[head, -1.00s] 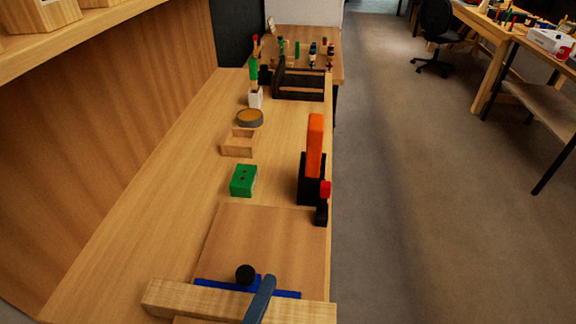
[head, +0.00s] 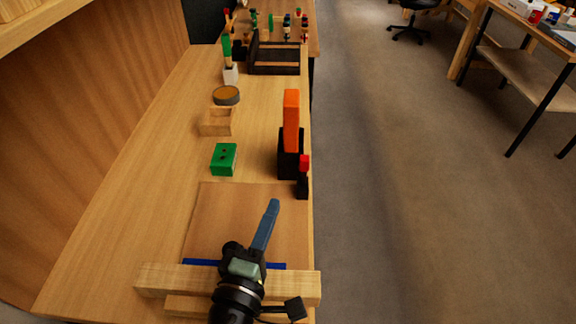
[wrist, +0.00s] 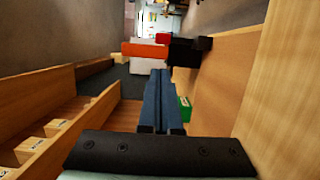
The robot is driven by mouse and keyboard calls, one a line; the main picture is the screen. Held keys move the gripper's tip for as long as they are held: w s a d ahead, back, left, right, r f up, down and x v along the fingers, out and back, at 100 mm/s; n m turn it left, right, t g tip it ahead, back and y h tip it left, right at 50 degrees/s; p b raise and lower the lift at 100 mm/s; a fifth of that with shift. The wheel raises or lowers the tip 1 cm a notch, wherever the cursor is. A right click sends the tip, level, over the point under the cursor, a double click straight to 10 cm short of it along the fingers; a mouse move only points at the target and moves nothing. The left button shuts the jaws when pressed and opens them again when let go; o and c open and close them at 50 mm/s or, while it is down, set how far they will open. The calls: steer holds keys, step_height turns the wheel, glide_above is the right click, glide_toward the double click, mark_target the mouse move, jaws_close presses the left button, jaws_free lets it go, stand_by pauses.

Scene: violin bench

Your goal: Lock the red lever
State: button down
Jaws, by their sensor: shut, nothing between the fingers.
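The lever (head: 291,118) is an orange-red handle standing upright in a black clamp body (head: 288,165) at the bench's right edge. A small red tip (head: 304,162) sits on a short black post beside it. In the wrist view the lever (wrist: 145,50) lies sideways in the picture, and the black body (wrist: 186,52) is to its right. My gripper (head: 275,204) has blue fingers, shut and empty, over the brown board, nearer to me than the clamp and apart from it. Its fingers (wrist: 160,76) also show in the wrist view.
A brown board (head: 205,220) with a blue strip (head: 205,262) and a wooden bar (head: 165,280) lie in front. A green block (head: 224,159), a wooden box (head: 216,122) and a round tin (head: 226,95) stand left of the clamp. Open floor lies to the right.

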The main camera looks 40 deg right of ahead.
mark_target(306, 163)
steer(key=p+x, duration=0.1)
steer(key=x, duration=0.9)
steer(key=shift+w+d, duration=0.15)
steer(key=shift+d, duration=0.05)
steer(key=shift+s+d+r+m, duration=0.25)
steer(key=shift+s+d+m, duration=0.05)
steer(key=shift+m, duration=0.6)
steer(key=d+m, duration=0.1)
steer(key=s+m+y+p, duration=0.1)
steer(key=m, duration=0.1)
steer(key=shift+s+d+r+g, duration=0.15)
steer(key=shift+d+r+g, duration=0.1)
steer(key=shift+d+g, duration=0.1)
steer(key=m, duration=0.1)
steer(key=s+d+m+y+p, duration=0.1)
steer(key=m, duration=0.1)
steer(key=d+f+m, duration=0.1)
steer(key=shift+s+d+m+y, duration=0.2)
steer(key=shift+s+m+y, duration=0.2)
